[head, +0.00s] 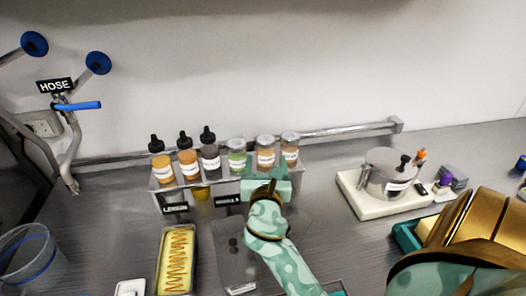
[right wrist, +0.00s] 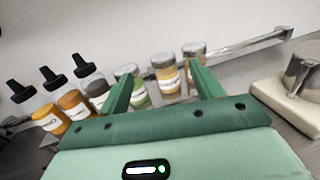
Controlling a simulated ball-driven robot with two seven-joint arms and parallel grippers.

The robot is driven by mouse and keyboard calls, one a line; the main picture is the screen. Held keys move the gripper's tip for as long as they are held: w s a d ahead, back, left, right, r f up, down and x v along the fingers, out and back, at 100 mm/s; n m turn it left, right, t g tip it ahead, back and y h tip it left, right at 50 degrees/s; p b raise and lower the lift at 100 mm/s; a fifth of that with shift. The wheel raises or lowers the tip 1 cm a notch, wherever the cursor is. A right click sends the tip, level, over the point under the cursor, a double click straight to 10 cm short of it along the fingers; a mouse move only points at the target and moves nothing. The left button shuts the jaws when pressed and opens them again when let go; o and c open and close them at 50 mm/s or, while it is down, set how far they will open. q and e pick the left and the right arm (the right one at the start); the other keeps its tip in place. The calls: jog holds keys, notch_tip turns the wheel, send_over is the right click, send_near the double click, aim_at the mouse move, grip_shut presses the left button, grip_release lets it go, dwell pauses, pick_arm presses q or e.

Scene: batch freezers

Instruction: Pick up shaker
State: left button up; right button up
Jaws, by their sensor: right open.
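Three shaker jars stand in the right half of the rack: a green one (head: 236,157), an orange one (head: 265,148) and a tan one (head: 289,146). They have no black nozzles. My right gripper (head: 267,163) is open and empty in front of the orange and tan jars. In the right wrist view, the orange jar (right wrist: 166,74) lies between the two fingers. The green jar (right wrist: 137,88) is partly behind the left finger and the tan jar (right wrist: 194,58) partly behind the right one. I cannot tell touching from the frames. My left gripper is not in view.
Three black-nozzled bottles (head: 186,157) fill the rack's left half. A yellow tray (head: 177,262) lies in front. A metal pot (head: 383,173) stands on a white base (head: 349,186) at the right. A bucket (head: 28,257) is at the left.

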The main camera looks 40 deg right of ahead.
jog(key=b, duration=0.4)
send_near(265, 150)
jog(key=b+x, duration=0.1)
jog(key=x, duration=0.6)
jog(key=shift+d+r, duration=0.2)
jog(key=shift+d, duration=0.1)
jog(key=x, duration=0.2)
jog(key=b+x, duration=0.1)
jog(key=x, duration=0.2)
jog(key=shift+w+d+f, duration=0.1)
jog(key=shift+w+f, duration=0.15)
jog(key=shift+w, duration=0.1)
jog(key=shift+s+r, duration=0.1)
jog(key=c, duration=0.8)
